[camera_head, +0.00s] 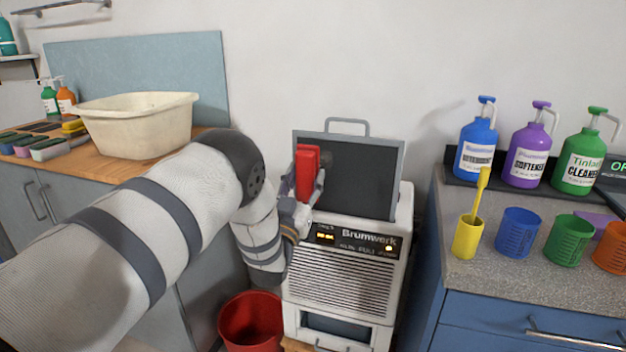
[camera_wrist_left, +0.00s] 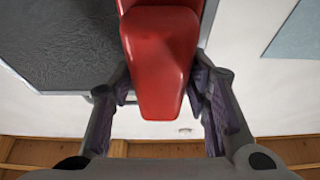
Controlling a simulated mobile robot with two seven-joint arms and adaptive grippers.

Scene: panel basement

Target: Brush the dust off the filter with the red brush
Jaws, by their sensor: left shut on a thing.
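The filter (camera_head: 362,180) is a dark panel in a grey frame with a handle on top. It stands upright on top of the white Brumwerk machine (camera_head: 340,280). My left gripper (camera_head: 306,187) is shut on the red brush (camera_head: 306,165) at the left part of the filter. A small greyish patch shows on the filter just right of the brush. In the left wrist view the red brush (camera_wrist_left: 160,60) sits between the two fingers, with the filter (camera_wrist_left: 60,45) behind at upper left. The bristles are hidden, so contact cannot be told. My right gripper is out of view.
A red bucket (camera_head: 250,322) stands on the floor left of the machine. A cream basin (camera_head: 137,125) sits on the wooden counter at left. The right counter (camera_head: 500,265) holds bottles (camera_head: 475,140) and coloured cups (camera_head: 518,232), including a yellow one with a yellow tool.

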